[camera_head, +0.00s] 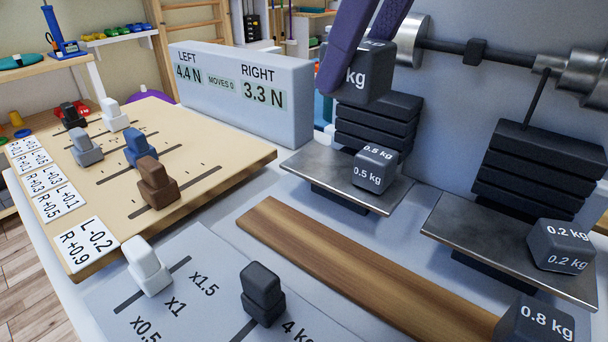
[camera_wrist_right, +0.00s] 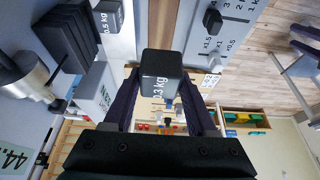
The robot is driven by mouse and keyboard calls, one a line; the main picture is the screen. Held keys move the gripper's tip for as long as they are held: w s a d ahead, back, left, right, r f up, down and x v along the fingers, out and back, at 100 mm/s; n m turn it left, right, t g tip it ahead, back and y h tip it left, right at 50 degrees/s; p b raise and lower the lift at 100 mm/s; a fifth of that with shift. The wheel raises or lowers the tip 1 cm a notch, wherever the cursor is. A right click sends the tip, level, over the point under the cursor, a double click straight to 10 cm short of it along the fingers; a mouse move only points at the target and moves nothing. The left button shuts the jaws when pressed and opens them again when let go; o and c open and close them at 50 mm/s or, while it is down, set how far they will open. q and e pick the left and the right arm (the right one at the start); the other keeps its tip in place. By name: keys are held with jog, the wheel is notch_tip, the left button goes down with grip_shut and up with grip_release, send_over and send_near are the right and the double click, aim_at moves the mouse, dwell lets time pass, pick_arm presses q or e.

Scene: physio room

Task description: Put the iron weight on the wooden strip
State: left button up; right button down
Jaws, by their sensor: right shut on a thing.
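My right gripper (camera_head: 350,68) is shut on a dark grey block weight (camera_head: 372,78), held in the air above the left metal plate. In the right wrist view the same weight (camera_wrist_right: 162,66) sits between the two purple fingers and reads 0.3 kg. The wooden strip (camera_head: 340,264) is a long brown board lying bare along the front of the scale in the head view. It also shows in the right wrist view (camera_wrist_right: 161,22), beyond the held weight.
A 0.5 kg weight (camera_head: 375,168) is on the left plate (camera_head: 325,171). A 0.2 kg weight (camera_head: 561,246) is on the right plate (camera_head: 480,232). A 0.8 kg weight (camera_head: 535,322) stands by the strip's right end. A display box (camera_head: 290,120) and slider board (camera_head: 225,165) lie left.

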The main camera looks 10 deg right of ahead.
notch_tip(320, 180, down, 20)
jog(key=b, duration=0.5)
jog(key=shift+s, duration=0.1)
jog(key=shift+c, duration=1)
grip_release()
jog(key=shift+f, duration=0.1)
